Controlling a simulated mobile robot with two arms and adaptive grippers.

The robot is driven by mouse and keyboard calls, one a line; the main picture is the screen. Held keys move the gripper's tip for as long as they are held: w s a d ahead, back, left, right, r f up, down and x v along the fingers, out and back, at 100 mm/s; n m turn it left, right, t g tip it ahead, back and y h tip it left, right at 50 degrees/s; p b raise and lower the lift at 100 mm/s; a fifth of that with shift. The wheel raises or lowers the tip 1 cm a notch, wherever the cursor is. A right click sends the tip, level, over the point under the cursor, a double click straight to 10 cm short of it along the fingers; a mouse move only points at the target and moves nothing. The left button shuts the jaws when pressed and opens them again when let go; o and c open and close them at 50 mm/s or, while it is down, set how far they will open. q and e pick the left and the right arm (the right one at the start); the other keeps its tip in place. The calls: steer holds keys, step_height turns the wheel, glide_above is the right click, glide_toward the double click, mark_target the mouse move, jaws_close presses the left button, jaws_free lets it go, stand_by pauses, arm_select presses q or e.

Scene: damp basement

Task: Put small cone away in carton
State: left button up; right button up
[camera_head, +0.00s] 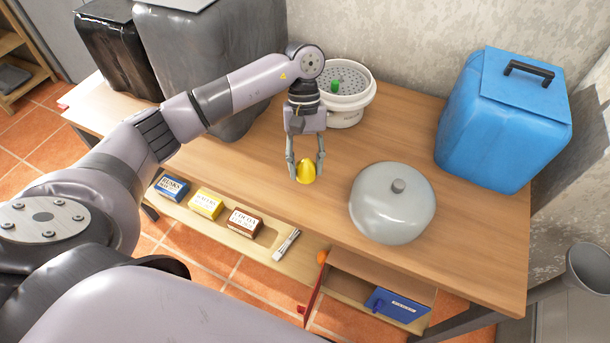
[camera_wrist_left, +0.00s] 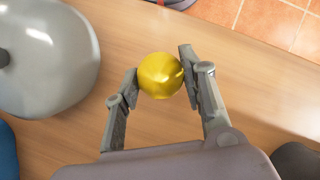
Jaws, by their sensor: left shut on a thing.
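A small yellow cone (camera_head: 306,172) with a rounded base is held between the fingers of my left gripper (camera_head: 305,168), over the middle of the wooden table. In the left wrist view the cone (camera_wrist_left: 160,75) looks round, between the two fingertips of the left gripper (camera_wrist_left: 160,82). I cannot tell whether it touches the tabletop. My right gripper is not in view.
A grey domed container (camera_head: 392,203) stands right of the gripper, a blue canister (camera_head: 505,125) beyond it. A white bucket (camera_head: 346,115) with a perforated top stands behind. Dark bags (camera_head: 215,70) are at back left. Several small boxes (camera_head: 206,204) line the lower front shelf.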

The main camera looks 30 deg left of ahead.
mark_target(306, 188)
arm_select(q)
steer(key=shift+f, duration=1.15)
step_height(306, 188, down, 4)
steer(key=shift+r, duration=0.1)
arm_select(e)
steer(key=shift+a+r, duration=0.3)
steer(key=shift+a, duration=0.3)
arm_select(q)
steer(key=shift+f, duration=0.2)
steer(key=o, duration=1.1)
steer(key=shift+r, duration=0.1)
steer(key=shift+o, duration=0.2)
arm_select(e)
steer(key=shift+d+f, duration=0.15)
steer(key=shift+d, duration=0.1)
